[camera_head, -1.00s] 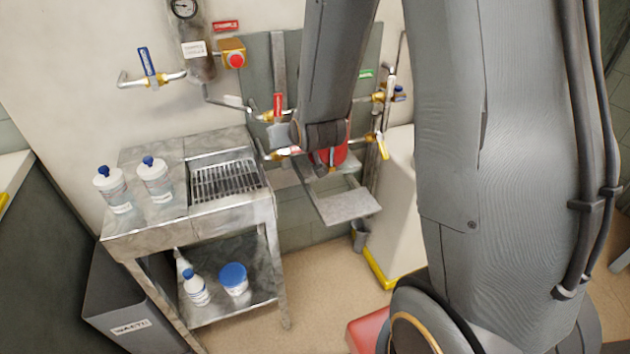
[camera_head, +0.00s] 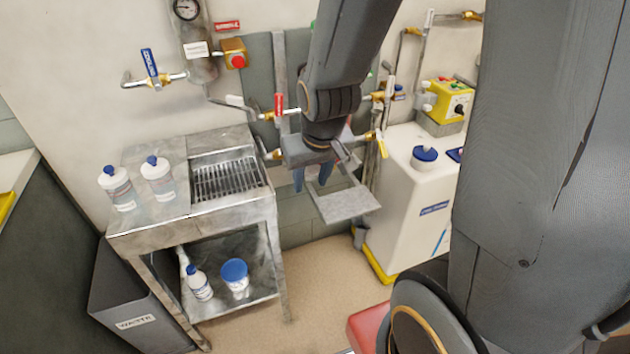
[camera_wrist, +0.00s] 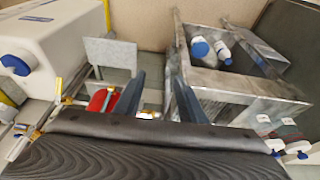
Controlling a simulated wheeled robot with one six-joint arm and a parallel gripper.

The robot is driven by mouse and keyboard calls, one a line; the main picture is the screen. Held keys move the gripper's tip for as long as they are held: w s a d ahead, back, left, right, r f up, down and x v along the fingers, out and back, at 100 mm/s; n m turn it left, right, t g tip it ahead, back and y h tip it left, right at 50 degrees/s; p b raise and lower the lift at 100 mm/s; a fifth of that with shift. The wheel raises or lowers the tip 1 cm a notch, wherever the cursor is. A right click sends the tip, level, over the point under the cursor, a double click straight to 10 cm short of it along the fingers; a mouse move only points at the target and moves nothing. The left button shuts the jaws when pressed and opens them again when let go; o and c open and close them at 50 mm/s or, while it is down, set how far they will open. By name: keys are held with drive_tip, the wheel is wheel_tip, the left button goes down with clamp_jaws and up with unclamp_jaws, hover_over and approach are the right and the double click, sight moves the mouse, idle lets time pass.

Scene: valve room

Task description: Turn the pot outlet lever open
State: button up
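My gripper (camera_head: 312,178) is open and empty, its two blue fingers pointing down in front of the wall panel, right of the steel table. In the wrist view the fingers (camera_wrist: 158,95) stand apart over the gap between the table and a grey shelf plate. A red pot (camera_wrist: 100,102) shows beside the left finger; in the head view my gripper mostly hides it. Brass fitting (camera_wrist: 147,114) shows low between the fingers, partly covered. A red lever (camera_head: 279,104) stands upright on the wall pipe. A yellow lever (camera_head: 382,146) hangs down right of my gripper. No readable label shows which is the pot outlet lever.
The steel table (camera_head: 150,233) with two bottles and a grate stands left. The grey shelf plate (camera_head: 345,204) juts out below my gripper. A white tank (camera_head: 405,195) stands right. A blue lever (camera_head: 149,66) and red button (camera_head: 238,61) are on the wall.

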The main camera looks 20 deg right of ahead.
drive_tip(key=shift+s+r+g, duration=0.1)
drive_tip(key=shift+s+g, duration=0.2)
drive_tip(key=shift+s, duration=0.6)
